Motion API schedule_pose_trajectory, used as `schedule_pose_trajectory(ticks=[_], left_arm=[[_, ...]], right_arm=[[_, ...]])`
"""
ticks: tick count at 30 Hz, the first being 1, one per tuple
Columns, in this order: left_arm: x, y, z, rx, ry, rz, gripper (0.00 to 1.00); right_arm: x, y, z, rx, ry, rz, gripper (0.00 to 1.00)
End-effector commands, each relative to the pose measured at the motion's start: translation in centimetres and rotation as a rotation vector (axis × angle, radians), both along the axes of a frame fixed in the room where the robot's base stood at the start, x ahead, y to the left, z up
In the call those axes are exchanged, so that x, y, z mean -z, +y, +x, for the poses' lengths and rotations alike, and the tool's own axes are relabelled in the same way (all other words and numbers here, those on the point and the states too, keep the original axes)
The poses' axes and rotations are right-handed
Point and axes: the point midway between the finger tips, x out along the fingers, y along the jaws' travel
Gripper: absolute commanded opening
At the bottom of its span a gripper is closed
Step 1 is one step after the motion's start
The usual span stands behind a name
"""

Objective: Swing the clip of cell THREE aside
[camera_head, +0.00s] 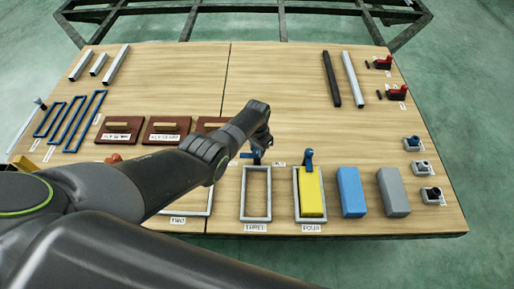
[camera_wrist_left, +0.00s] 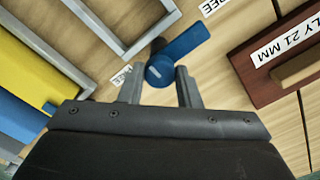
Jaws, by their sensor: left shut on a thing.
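Cell THREE (camera_head: 243,205) is an empty grey frame behind its THREE label; part of it shows in the left wrist view (camera_wrist_left: 158,31). Its blue clip (camera_wrist_left: 186,41) has a round hub and a flat lever. The lever lies sideways along the outside of the frame's end, apart from the opening. My left gripper (camera_wrist_left: 158,74) is shut on the clip at its hub; in the head view it is at the frame's far end (camera_head: 260,147), partly hidden by my arm. My right gripper is not in view.
Cell FOUR (camera_head: 297,208) holds a yellow block (camera_head: 312,192) under a blue clip (camera_head: 308,158). A blue block (camera_head: 351,192) and a grey block (camera_head: 393,192) stand to its right. Brown boards (camera_head: 166,130) lie left of my gripper. The table's middle back is clear.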

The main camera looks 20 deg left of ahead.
Motion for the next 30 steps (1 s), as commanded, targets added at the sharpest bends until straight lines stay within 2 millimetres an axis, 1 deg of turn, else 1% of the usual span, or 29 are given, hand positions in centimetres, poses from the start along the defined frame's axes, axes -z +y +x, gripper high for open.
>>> schedule_pose_trajectory(ticks=[16,17,21,30], left_arm=[[-0.02,-0.01,0.03,0.024,-0.001,0.0,0.08],[-0.02,-0.01,0.03,0.024,-0.001,0.0,0.34],[-0.02,-0.01,0.03,0.023,-0.001,0.0,0.52],[-0.16,-0.01,0.03,0.022,-0.001,0.0,0.52]], right_arm=[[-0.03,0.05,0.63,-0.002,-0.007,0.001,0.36],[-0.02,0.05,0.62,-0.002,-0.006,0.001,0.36],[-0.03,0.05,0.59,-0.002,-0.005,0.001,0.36],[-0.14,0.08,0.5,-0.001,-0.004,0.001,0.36]])
